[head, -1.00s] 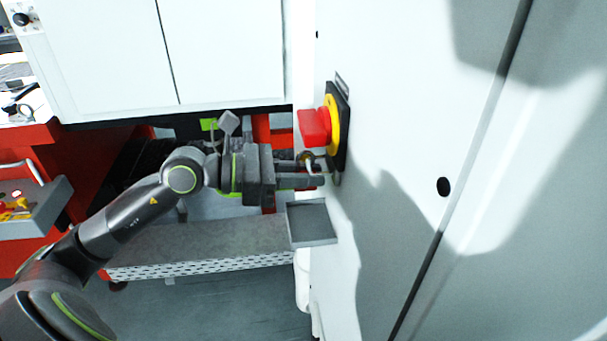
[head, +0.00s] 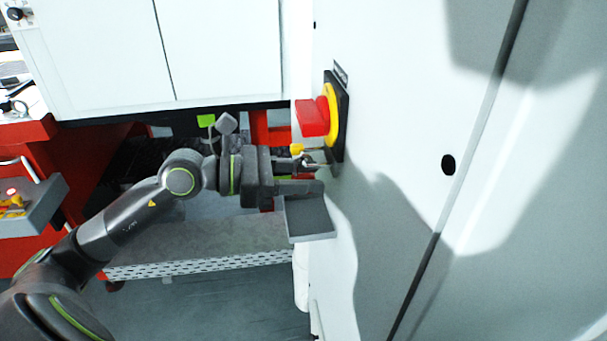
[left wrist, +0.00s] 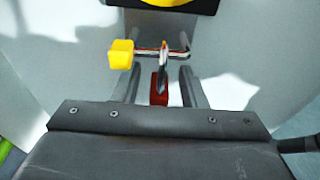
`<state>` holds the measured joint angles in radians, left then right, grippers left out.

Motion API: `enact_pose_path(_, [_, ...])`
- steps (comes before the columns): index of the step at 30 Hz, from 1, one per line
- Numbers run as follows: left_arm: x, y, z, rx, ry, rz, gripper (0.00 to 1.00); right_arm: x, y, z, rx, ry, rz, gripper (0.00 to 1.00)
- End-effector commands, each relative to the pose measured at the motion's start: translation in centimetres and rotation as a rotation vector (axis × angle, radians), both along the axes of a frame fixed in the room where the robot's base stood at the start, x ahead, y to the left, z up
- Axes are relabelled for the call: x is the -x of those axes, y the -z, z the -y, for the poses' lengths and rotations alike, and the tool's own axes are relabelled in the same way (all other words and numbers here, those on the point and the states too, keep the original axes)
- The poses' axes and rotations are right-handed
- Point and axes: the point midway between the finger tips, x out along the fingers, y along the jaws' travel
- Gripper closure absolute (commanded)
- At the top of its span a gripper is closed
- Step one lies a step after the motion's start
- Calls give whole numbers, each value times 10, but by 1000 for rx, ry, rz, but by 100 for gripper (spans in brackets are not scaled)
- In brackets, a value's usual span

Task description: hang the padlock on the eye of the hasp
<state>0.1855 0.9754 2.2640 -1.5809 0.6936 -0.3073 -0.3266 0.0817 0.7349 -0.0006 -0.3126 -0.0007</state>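The padlock has a small yellow body (left wrist: 121,54) and a steel shackle; it also shows in the head view (head: 296,149). The hasp is on the white panel below the red switch handle (head: 312,118). My left gripper (head: 318,176) is beside the panel, its fingers apart with the eye between and beyond them in the left wrist view (left wrist: 160,75). Neither finger visibly clamps the padlock. My right gripper is out of view.
A yellow and black switch plate (head: 338,125) is just above the hasp. A small grey tray (head: 310,217) sticks out from the panel (head: 400,120) just below my fingers. White cabinet doors (head: 220,50) stand behind, with a grey mesh-sided bench (head: 200,245) below.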

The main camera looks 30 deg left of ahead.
Motion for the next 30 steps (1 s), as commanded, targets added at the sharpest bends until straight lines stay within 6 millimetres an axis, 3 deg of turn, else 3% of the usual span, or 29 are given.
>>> enact_pose_path(20, [0,0,0,-1,0,-1,58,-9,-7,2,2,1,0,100])
enact_pose_path(30, [17,-3,-23,-6,-2,-3,58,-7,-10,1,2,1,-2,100])
